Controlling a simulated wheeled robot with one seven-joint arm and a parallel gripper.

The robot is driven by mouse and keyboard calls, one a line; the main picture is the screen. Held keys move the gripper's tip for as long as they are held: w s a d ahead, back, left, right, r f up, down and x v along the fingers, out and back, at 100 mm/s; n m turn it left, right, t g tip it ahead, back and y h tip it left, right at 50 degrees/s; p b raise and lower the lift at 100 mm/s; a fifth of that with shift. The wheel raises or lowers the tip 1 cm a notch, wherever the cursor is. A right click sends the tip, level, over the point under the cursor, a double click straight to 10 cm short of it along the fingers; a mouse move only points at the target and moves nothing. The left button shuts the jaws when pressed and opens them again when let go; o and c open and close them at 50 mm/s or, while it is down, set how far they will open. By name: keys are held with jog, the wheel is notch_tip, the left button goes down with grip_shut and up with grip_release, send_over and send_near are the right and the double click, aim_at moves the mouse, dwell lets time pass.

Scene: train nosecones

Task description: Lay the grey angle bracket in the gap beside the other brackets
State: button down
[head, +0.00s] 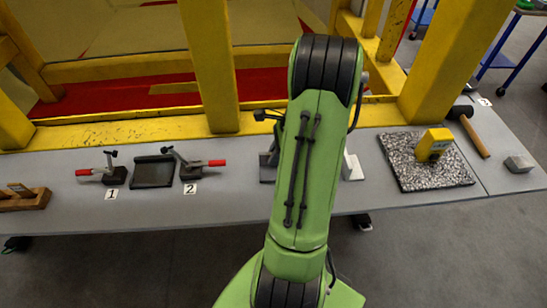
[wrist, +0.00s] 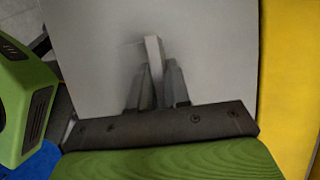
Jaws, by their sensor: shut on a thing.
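In the wrist view, my gripper (wrist: 158,88) is shut on a narrow, light grey piece, which I take to be the grey angle bracket (wrist: 153,52). The piece stands up between the two dark fingers, above a plain grey surface; I cannot tell whether it touches that surface. In the head view my green arm covers the gripper and most of the bracket area. A dark grey bracket (head: 267,167) shows partly at the arm's left edge, and a pale grey bracket (head: 352,167) at its right edge. The gap is hidden behind the arm.
The grey table (head: 235,205) has a yellow frame along its back. Clamps 1 (head: 113,175) and 2 (head: 190,170) flank a dark tray (head: 153,172) on the left. A speckled mat (head: 405,165) with a yellow device (head: 433,144) and a hammer (head: 475,135) are on the right.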

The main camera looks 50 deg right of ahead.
jog(key=shift+f, duration=0.4)
jog(key=shift+f, duration=0.1)
jog(key=c, duration=1.1)
grip_release()
